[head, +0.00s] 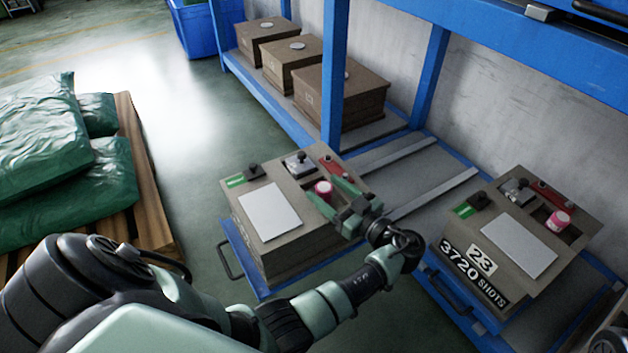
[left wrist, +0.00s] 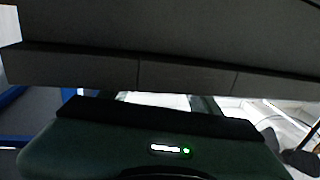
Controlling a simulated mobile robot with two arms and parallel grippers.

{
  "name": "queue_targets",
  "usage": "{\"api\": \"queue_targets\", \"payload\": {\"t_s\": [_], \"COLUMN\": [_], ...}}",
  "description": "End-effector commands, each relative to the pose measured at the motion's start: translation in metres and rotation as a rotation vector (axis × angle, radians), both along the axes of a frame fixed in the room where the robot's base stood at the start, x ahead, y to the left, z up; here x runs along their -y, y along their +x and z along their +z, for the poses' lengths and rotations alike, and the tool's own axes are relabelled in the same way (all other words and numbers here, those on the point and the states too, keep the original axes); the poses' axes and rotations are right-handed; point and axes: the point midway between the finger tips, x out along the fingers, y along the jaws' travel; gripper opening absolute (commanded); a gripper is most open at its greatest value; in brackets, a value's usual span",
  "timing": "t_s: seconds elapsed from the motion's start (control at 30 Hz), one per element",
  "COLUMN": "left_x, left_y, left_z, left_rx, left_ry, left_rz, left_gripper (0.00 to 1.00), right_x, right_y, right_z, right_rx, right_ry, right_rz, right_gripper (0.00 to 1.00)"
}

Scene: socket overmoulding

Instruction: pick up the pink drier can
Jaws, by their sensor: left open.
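A pink can (head: 323,188) with a pale top stands in a recess of the left brown box (head: 277,245) in the head view. My left gripper (head: 326,192) reaches in over this box from the right, with its green fingers open on either side of the can. I cannot tell whether a finger touches it. A second pink can (head: 558,221) stands in a recess of the right box (head: 481,243), marked "23" and "3720 SHOTS". The left wrist view shows dark surfaces close up and no can that I can make out. My right gripper is not in view.
A blank white plate (head: 270,216) and a clamp (head: 299,163) are on the left box's top. A red part (head: 335,168) lies close to the can. A blue rack post (head: 335,75) rises behind. Green sacks (head: 45,160) lie on a pallet at left.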

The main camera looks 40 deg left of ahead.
Motion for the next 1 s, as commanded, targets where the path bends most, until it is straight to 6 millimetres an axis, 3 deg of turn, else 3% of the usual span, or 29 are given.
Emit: {"api": "queue_targets", "payload": {"t_s": [0.27,0.5,0.8,1.0], "left_x": [0.002,0.002,0.002,0.001], "left_y": [-0.001,-0.001,-0.001,0.0], "left_z": [-0.001,0.0,0.002,0.022], "left_rx": [0.0,0.0,0.001,0.003], "left_ry": [-0.001,-0.001,0.0,-0.001], "left_rz": [0.0,0.0,0.0,0.0], "left_gripper": [0.63,0.0,0.0,0.0], "right_x": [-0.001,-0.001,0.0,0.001], "right_y": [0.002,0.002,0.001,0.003], "right_z": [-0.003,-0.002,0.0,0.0], "right_rx": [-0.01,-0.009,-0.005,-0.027], "right_ry": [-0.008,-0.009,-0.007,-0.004], "right_rz": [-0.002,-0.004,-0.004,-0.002], "right_gripper": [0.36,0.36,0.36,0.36]}}
